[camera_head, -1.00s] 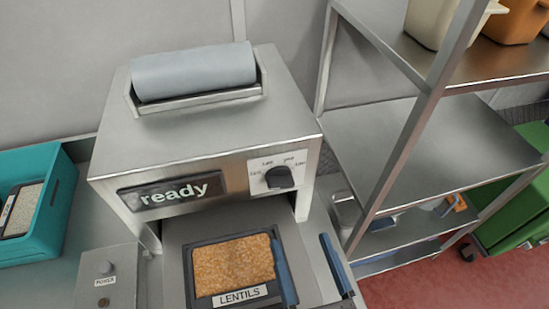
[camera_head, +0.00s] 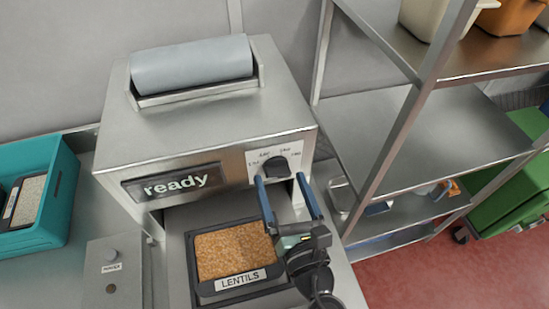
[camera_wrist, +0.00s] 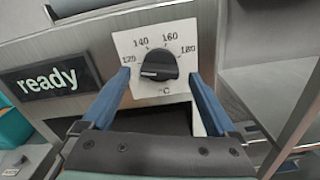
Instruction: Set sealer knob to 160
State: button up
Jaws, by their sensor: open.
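The sealer knob (camera_head: 276,166) is a dark round dial on a white scale plate (camera_wrist: 125,42) on the sealer's front. In the wrist view the knob (camera_wrist: 158,64) shows upright in the middle, with 120, 140, 160 and 180 marked around it. A pale mark on the knob lies at its lower left, on the 120 side; its exact reading is hard to tell. My gripper (camera_head: 280,181) is open, its two blue fingers pointing at the knob from below. In the wrist view the fingers (camera_wrist: 160,78) stand left and right of the knob, apart from it.
The sealer display (camera_head: 172,184) reads "ready". A tray of lentils (camera_head: 232,252) sits in the sealer below the knob, left of my gripper. A power box (camera_head: 112,262) and a teal bin (camera_head: 62,190) are at left. A metal shelf (camera_head: 420,140) stands close at right.

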jog(key=shift+w, duration=0.2)
jog(key=shift+w+a, duration=0.3)
jog(key=shift+w, duration=0.3)
